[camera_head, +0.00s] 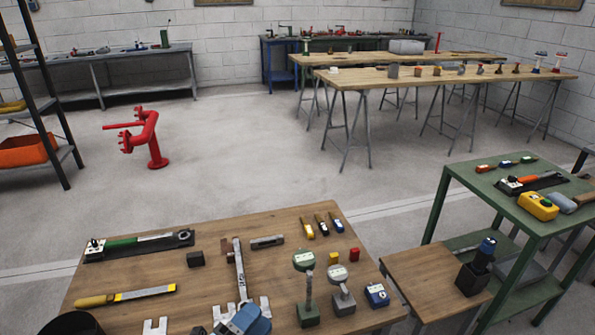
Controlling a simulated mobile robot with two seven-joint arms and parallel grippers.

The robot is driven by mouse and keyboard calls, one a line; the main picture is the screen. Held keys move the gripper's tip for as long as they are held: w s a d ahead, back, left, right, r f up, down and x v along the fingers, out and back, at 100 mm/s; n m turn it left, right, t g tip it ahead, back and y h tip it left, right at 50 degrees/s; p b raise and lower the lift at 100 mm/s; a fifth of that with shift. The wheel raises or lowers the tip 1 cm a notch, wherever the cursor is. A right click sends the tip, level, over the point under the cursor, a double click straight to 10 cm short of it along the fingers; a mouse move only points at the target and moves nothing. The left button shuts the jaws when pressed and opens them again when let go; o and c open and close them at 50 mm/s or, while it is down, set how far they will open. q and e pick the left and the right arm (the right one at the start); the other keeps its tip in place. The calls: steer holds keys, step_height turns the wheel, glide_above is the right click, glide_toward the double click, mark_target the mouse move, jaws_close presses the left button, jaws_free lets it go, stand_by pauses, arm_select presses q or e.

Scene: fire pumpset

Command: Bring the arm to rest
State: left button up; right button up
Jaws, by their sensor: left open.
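A dark rounded shape, which looks like part of my left gripper (72,325), shows at the lower left, at the near edge of the wooden table (215,258). The frame cuts it off. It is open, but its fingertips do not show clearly. No object is seen held in it. A file with a yellow handle (97,300) lies on the table just beyond it. My right gripper is not in view.
A green cart (455,172) stands right. A red pipe stand (153,140) stands on open floor behind.

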arm_select(q)
steer(key=s+a+f+n+g+y, duration=0.3)
steer(key=s+a+f+n+y, duration=0.25)
steer(key=f+n, duration=0.4)
steer(key=s+a+f+n+g+y, duration=0.3)
steer(key=s+a+f+n+y, duration=0.25)
steer(key=n, duration=0.65)
step_height(320, 180, up, 17)
steer(key=s+h+p, duration=0.1)
steer(key=s+p, duration=0.1)
steer(key=p, duration=2.1)
steer(key=shift+s+a+m, duration=0.25)
steer(key=shift+a+m, duration=0.1)
steer(key=shift+a, duration=0.05)
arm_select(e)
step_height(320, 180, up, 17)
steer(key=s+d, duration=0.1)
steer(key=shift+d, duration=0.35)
arm_select(q)
steer(key=shift+f, duration=0.1)
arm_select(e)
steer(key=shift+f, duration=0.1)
